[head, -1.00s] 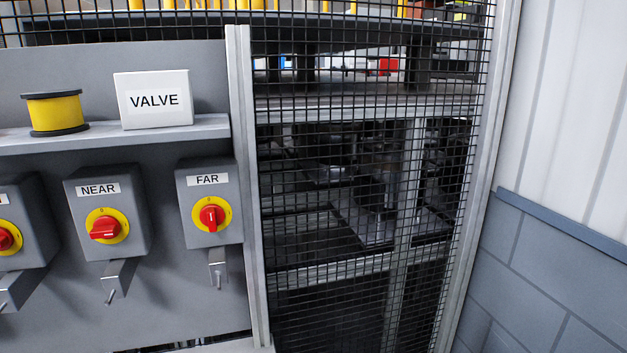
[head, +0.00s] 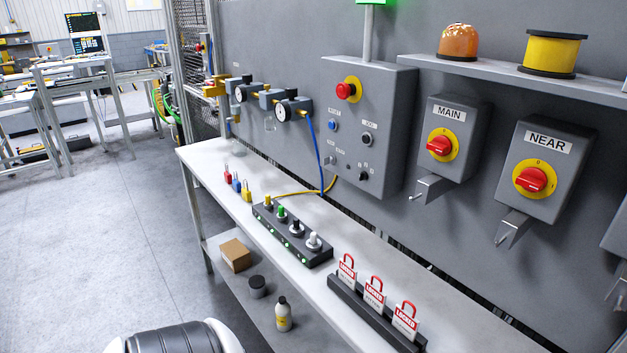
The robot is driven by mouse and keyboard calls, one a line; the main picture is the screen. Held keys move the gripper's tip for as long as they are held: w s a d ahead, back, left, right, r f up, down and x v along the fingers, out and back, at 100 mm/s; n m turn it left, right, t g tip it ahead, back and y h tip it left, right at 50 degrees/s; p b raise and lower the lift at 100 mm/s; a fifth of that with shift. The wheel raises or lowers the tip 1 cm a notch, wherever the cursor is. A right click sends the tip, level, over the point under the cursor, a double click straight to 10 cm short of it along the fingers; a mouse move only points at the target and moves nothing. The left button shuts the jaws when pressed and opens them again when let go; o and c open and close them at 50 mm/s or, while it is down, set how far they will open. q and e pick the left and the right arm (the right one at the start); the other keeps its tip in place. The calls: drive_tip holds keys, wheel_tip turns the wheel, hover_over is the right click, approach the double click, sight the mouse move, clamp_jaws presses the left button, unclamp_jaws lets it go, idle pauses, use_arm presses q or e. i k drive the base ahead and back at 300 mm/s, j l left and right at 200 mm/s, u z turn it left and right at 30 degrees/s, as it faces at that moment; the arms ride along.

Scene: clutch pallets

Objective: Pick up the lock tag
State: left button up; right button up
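Three white-and-red tags marked LOCKED, with red loops on top, stand in a row in a black rack (head: 345,293) on the pale bench: a left tag (head: 347,272), a middle tag (head: 374,297) and a right tag (head: 405,322). I cannot tell which one the task means. Small padlocks stand farther back on the bench: a red padlock (head: 228,178), a blue padlock (head: 236,185) and a yellow padlock (head: 247,195). Neither of my grippers is in view.
A black block with several knobs (head: 292,240) sits on the bench (head: 205,160). Behind rise a control box (head: 350,115), a MAIN switch (head: 439,146) and a NEAR switch (head: 531,180). A carton (head: 235,255) and bottle (head: 283,315) are on the lower shelf. Open floor lies left.

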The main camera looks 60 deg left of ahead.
sight(347, 274)
drive_tip(key=u, duration=1.55)
